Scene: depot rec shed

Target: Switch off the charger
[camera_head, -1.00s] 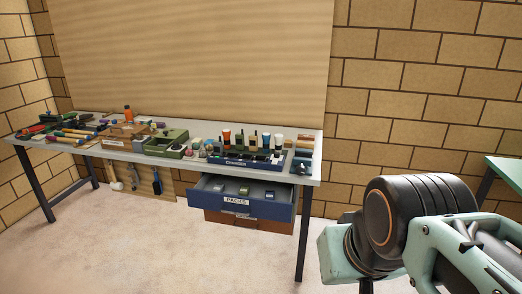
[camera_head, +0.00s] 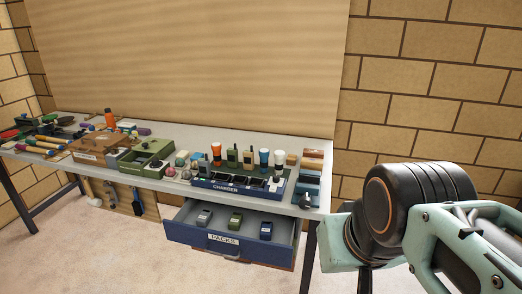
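The charger (camera_head: 226,188) is a dark blue unit labelled "CHARGER" near the front right of the workbench. It has a row of dark slots on top, and several radios and torches stand behind them. A switch on it is too small to make out. My gripper's fingertips are not clearly shown.
A blue drawer labelled "PACKS" (camera_head: 223,239) stands open below the charger, with three packs inside. A green box (camera_head: 146,158), a brown case (camera_head: 103,146) and tools crowd the bench (camera_head: 309,205). Bare floor lies in front.

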